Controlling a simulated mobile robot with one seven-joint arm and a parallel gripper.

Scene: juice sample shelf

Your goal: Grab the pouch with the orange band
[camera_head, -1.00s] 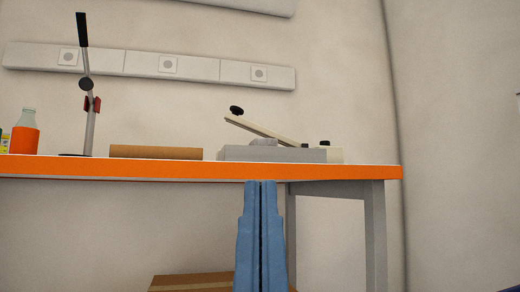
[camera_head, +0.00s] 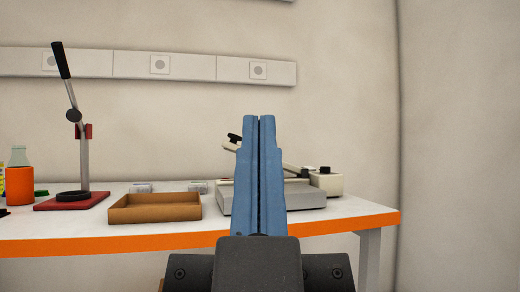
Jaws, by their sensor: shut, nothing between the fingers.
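My gripper (camera_head: 259,118) has two long blue fingers pressed together, pointing up in front of the table. It is shut and empty, and it covers part of the grey device behind it. I cannot make out a pouch with an orange band. Two small pale flat items (camera_head: 140,187) lie behind the brown tray; the right one (camera_head: 198,187) is near the grey device. They are too small to identify, and no orange band shows on them.
The white table (camera_head: 90,228) has an orange front edge. On it stand an orange container with a bottle (camera_head: 19,184), a red-based lever stand (camera_head: 72,200), a shallow brown tray (camera_head: 155,209) and a grey device with a lever (camera_head: 300,197). The right table corner is clear.

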